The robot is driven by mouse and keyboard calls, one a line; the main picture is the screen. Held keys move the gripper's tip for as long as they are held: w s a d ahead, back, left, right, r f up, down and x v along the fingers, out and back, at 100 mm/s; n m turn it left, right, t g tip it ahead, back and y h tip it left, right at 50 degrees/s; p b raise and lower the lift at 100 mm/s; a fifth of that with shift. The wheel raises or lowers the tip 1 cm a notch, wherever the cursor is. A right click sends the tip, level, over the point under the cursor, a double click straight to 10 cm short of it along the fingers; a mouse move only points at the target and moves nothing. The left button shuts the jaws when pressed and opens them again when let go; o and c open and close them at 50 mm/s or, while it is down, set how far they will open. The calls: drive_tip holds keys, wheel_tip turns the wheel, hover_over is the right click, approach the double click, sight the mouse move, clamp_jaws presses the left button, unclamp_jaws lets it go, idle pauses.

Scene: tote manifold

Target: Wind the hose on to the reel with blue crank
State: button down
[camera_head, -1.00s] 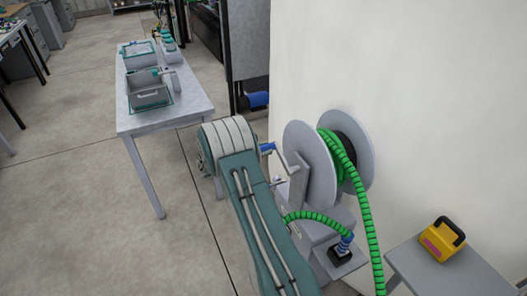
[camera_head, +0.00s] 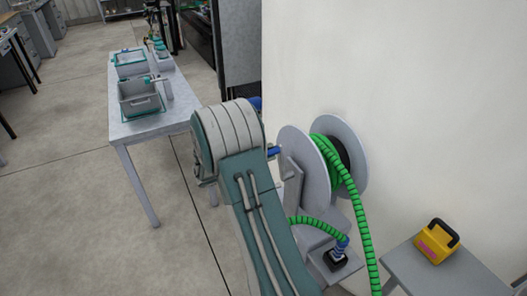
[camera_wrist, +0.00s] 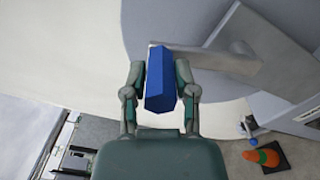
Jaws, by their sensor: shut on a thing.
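The reel (camera_head: 305,176) has two grey discs and stands against the white wall, right of my arm. Some green hose (camera_head: 357,215) lies around its core, and a length hangs down its front right side. Another stretch of hose curves low to a blue fitting on a dark base. The blue crank handle (camera_wrist: 160,80) is between the fingers of my gripper (camera_wrist: 160,88) in the wrist view, which is shut on it. The grey crank arm (camera_wrist: 225,57) runs right from the handle. In the head view the blue crank (camera_head: 273,151) shows just beside my arm, which hides my fingers.
A grey table (camera_head: 150,122) with grey bins (camera_head: 139,98) stands at the back left. A yellow case (camera_head: 437,242) sits on a small grey table (camera_head: 470,272) at the lower right. An orange cone (camera_wrist: 264,156) shows in the wrist view.

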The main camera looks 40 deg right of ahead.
drive_tip(key=s+a+f+m, duration=0.3)
drive_tip(key=s+f+m, duration=0.4)
drive_tip(key=s+m, duration=0.5)
drive_tip(key=shift+s+m, duration=0.15)
drive_tip(key=shift+m, duration=0.95)
drive_tip(key=shift+c, duration=2)
unclamp_jaws()
drive_tip(key=shift+d, duration=0.15)
drive_tip(key=v, duration=1.2)
